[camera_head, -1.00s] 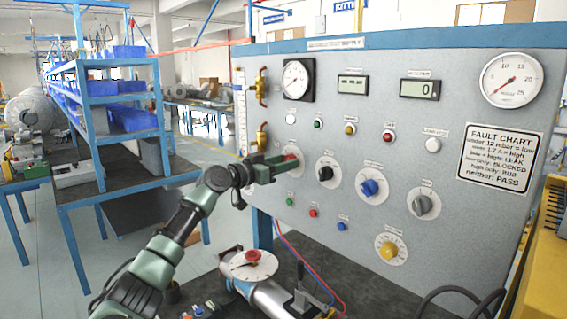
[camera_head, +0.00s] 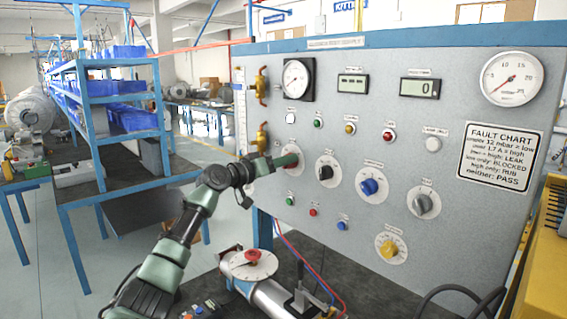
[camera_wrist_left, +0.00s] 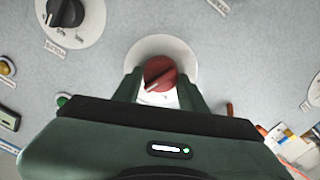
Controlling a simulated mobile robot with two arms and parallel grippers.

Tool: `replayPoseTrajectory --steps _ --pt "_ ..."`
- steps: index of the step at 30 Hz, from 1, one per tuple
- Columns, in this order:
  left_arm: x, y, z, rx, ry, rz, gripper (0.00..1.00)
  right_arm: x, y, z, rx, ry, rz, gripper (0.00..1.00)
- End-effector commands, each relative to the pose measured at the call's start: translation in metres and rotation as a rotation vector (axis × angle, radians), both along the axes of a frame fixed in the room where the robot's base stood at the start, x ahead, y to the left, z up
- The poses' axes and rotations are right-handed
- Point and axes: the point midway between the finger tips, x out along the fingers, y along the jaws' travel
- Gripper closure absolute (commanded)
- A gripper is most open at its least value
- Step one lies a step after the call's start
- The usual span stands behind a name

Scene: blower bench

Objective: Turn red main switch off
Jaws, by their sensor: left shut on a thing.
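My right gripper is not in view.
A black knob (camera_head: 326,173), a blue knob (camera_head: 369,187) and a grey knob (camera_head: 422,204) sit to the right on the panel. Brass valves (camera_head: 262,138) are at its left edge. A dial device (camera_head: 249,264) stands on the bench below my arm.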

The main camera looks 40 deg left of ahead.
Motion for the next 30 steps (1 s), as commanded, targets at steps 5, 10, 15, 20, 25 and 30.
replayPoseTrajectory --steps 5,10,15,20,25,30 --pt "0.0 0.001 0.001 -0.171 0.012 0.0 0.99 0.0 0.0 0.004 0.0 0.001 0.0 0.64" --pt "0.0 0.001 0.001 -0.331 0.027 0.001 0.99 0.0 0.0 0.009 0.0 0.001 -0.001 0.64" --pt "0.0 0.002 0.001 -0.492 0.04 0.0 0.99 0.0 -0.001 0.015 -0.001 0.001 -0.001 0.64" --pt "0.0 0.003 0.001 -0.644 0.052 0.001 0.99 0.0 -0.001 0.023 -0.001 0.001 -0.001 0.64" --pt "0.0 0.003 0.001 -0.796 0.065 0.001 0.99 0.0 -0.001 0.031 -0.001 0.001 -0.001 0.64" --pt "0.0 0.003 0.0 -0.926 0.077 0.002 0.99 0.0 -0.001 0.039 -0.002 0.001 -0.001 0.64"
